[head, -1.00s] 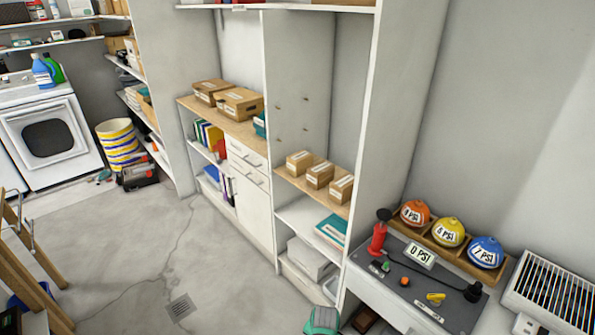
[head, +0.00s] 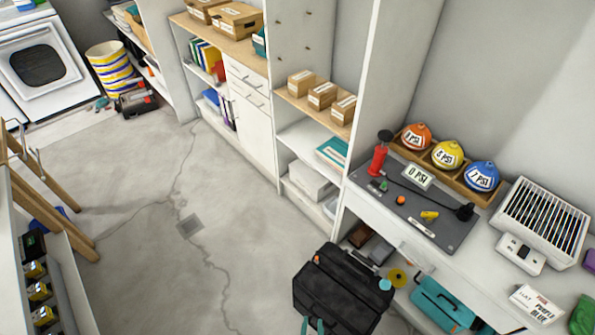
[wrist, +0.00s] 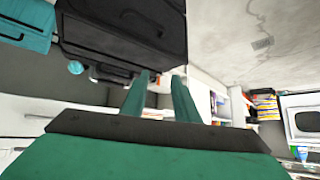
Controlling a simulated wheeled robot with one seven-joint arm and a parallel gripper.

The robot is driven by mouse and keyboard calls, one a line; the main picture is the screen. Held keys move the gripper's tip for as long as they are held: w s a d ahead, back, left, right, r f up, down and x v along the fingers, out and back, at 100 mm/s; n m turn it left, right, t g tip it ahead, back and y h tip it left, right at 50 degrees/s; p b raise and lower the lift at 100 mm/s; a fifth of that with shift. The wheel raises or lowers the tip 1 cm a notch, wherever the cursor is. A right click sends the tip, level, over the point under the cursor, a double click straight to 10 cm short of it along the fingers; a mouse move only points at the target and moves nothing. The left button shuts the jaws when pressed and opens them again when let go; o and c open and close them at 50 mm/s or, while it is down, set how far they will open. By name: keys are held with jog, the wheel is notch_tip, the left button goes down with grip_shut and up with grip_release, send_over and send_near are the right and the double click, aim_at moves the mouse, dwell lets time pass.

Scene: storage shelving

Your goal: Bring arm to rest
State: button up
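My gripper (wrist: 160,76) shows in the wrist view. Its two teal fingers stand apart with a clear gap, and I see nothing held between them. In the wrist view the room appears upside down, with a black case (wrist: 120,28) beyond the fingers and a teal box (wrist: 25,27) at the upper left. I cannot judge the distance from the fingertips to the case.
In the head view the black case (head: 345,290) stands before the desk (head: 380,225), near a teal toolbox (head: 440,303). Shelving (head: 250,110) lines the wall. A wooden frame (head: 45,185) is at left. The middle floor (head: 180,255) is clear.

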jog(key=s+a+r+t, duration=0.1)
jog(key=s+r, duration=0.3)
jog(key=r, duration=0.5)
jog(key=s+a+r+n+t, duration=0.1)
jog(key=s+a+r+t, duration=0.1)
jog(key=s+r, duration=0.3)
jog(key=s+a+r+n+t+y, duration=0.1)
jog(key=s+r+t, duration=0.2)
jog(key=r, duration=1)
jog(key=shift+s+a+r, duration=0.15)
jog(key=shift+s+a, duration=0.25)
jog(key=shift+s, duration=0.55)
